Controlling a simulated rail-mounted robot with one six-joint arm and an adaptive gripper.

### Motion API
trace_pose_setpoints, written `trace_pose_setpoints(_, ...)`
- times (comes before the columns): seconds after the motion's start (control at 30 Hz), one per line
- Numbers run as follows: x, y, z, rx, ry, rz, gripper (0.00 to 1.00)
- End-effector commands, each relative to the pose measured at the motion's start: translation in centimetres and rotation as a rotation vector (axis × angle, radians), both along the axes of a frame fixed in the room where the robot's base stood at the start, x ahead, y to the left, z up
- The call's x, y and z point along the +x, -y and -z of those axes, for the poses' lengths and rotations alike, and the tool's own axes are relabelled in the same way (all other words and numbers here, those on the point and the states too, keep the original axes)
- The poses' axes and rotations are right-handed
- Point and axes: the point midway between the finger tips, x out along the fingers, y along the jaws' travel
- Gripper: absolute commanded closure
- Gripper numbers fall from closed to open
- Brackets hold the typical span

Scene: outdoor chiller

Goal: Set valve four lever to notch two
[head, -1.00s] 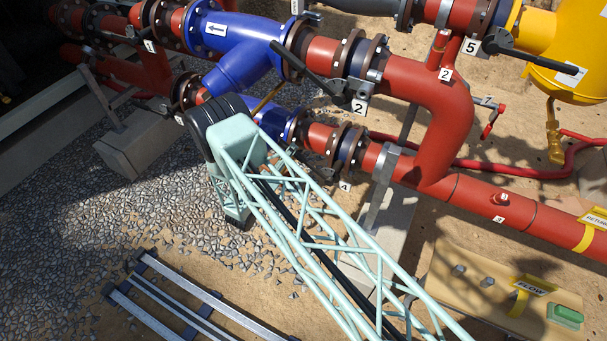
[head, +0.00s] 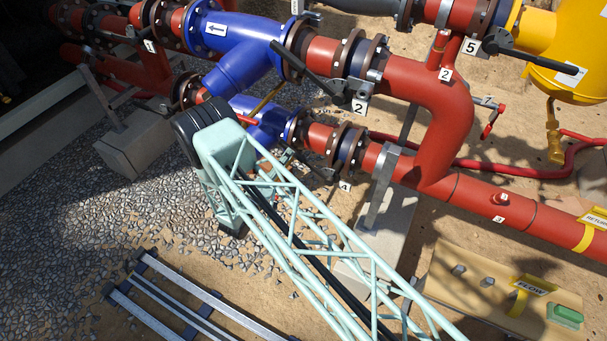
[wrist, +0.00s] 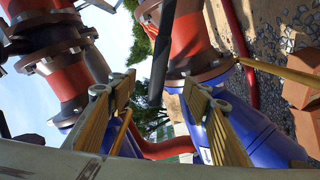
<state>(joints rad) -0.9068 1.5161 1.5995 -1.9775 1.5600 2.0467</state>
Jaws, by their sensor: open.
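Valve four sits on the lower red pipe, marked by the number 4 tag (head: 345,186) in the head view. Its dark lever (head: 312,168) points to the upper left there, partly hidden by my arm. In the wrist view a black lever bar (wrist: 161,55) comes down from the top edge, its end showing in the gap between my fingers. My gripper (wrist: 150,95) is open, with one ribbed yellow finger on either side of that gap. I see no contact with the lever. The notches cannot be made out.
Valve two's lever (head: 312,72) and red pipe (head: 440,120) are above and right of valve four. Blue pipe (wrist: 240,135) and a flange (wrist: 195,65) are close to my fingers in the wrist view. Gravel (head: 130,225) covers the ground at left.

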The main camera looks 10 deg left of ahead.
Motion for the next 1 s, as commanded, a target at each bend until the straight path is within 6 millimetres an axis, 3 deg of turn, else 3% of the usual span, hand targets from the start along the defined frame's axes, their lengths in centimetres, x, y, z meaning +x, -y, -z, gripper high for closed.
trace_pose_setpoints(0.47,-3.1,-0.8,0.0,-0.001,0.000,0.000,0.55)
trace_pose_setpoints(1.0,-3.5,-0.9,0.0,0.000,0.000,0.000,0.55)
